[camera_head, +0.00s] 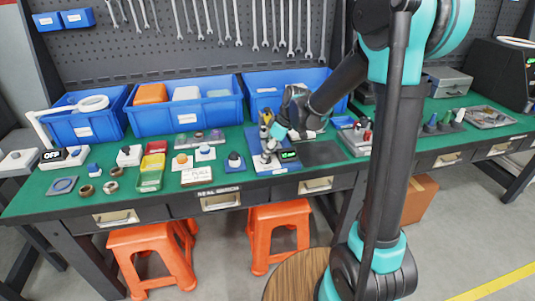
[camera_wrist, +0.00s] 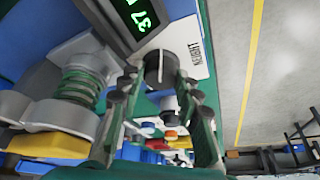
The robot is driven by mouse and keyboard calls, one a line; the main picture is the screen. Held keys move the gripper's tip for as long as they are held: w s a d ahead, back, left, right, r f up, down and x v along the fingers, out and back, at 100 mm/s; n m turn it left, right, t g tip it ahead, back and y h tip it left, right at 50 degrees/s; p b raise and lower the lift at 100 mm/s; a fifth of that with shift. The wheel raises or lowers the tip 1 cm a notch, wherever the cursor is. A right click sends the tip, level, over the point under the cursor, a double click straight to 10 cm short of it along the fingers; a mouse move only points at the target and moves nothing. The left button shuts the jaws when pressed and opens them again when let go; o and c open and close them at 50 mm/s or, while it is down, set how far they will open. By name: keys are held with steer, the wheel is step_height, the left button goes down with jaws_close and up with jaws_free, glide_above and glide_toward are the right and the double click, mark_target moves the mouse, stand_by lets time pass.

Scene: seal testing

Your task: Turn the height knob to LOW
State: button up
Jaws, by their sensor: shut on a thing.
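The height knob (camera_wrist: 160,66) is a dark round knob with a pale pointer line, on a light panel of the tester beside the printed word HEIGHT (camera_wrist: 194,50). My gripper (camera_wrist: 159,82) has its green fingers on either side of the knob and is shut on it. The LOW mark cannot be made out. A dark display (camera_wrist: 137,20) with green digits sits beside the knob. In the head view, my gripper (camera_head: 274,135) is over the blue-based tester (camera_head: 258,163), next to its green-lit display (camera_head: 288,155). The knob is too small or hidden there.
A metal column with a green spring (camera_wrist: 82,85) stands close to the left of my fingers in the wrist view. The green bench top (camera_head: 225,182) holds blue bins (camera_head: 187,118) behind and several small parts on the left. Orange stools (camera_head: 278,215) stand below.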

steer(key=shift+n+g, duration=0.5)
steer(key=shift+n, duration=0.6)
steer(key=o, duration=1.2)
steer(key=shift+c, duration=0.2)
steer(key=shift+w, duration=0.1)
steer(key=v, duration=0.8)
